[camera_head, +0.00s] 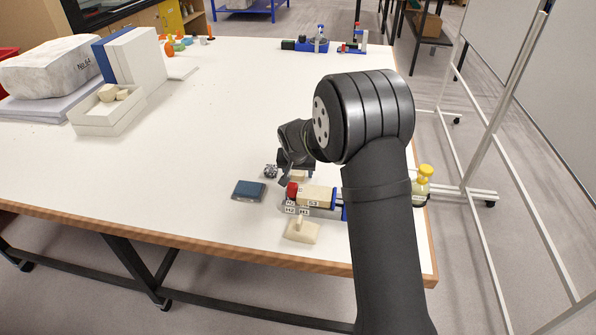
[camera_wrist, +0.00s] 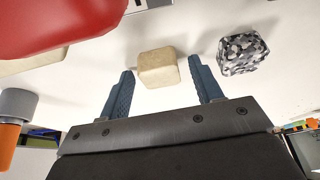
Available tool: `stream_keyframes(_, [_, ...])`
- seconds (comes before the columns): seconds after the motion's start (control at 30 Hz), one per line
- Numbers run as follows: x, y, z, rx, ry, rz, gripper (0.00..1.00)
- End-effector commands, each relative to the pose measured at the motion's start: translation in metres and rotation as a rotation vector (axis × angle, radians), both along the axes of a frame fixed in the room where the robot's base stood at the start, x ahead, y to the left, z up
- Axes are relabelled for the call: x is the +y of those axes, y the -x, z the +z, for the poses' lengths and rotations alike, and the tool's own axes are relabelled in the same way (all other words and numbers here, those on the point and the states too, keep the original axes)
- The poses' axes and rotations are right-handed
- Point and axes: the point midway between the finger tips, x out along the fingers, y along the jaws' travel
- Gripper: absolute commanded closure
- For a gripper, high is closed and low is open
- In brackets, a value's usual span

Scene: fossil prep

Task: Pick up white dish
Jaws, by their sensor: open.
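My gripper (camera_head: 296,168) is open and hangs low over the right part of the table. In the wrist view, a small cream block (camera_wrist: 158,68) shows in the gap between its blue fingertips, just beyond them; I cannot tell whether they touch it. The block also shows under my gripper in the head view (camera_head: 299,176). No plain round white dish is clear. A pale flat piece with a small upright knob (camera_head: 302,231) lies near the front edge. A white open box (camera_head: 108,122) at the left holds tan pieces.
A speckled grey block (camera_wrist: 242,52) is right of the cream block in the wrist view. A red part (camera_wrist: 70,22) looms close at upper left. A dark blue pad (camera_head: 248,190), a labelled stand with a cream bar (camera_head: 316,195), and yellow-capped bottles (camera_head: 423,185) are nearby. The table's middle is clear.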

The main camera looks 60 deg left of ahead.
Motion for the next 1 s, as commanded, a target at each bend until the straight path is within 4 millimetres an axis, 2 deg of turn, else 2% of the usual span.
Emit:
stream_keyframes(0.17, [-0.001, 0.001, 0.007, 0.000, -0.001, 0.000, 0.41])
stream_keyframes(0.27, [-0.004, 0.004, 0.020, -0.001, -0.003, 0.001, 0.41])
stream_keyframes(0.7, [-0.029, 0.025, 0.097, -0.001, -0.002, 0.000, 0.41])
stream_keyframes(0.8, [-0.032, 0.028, 0.107, -0.001, -0.002, 0.000, 0.41])
stream_keyframes(0.83, [-0.033, 0.029, 0.109, -0.001, -0.001, 0.000, 0.41])
stream_keyframes(0.87, [-0.033, 0.029, 0.111, 0.000, 0.000, 0.000, 0.36])
stream_keyframes(1.0, [-0.035, 0.031, 0.114, 0.000, 0.000, 0.000, 0.36])
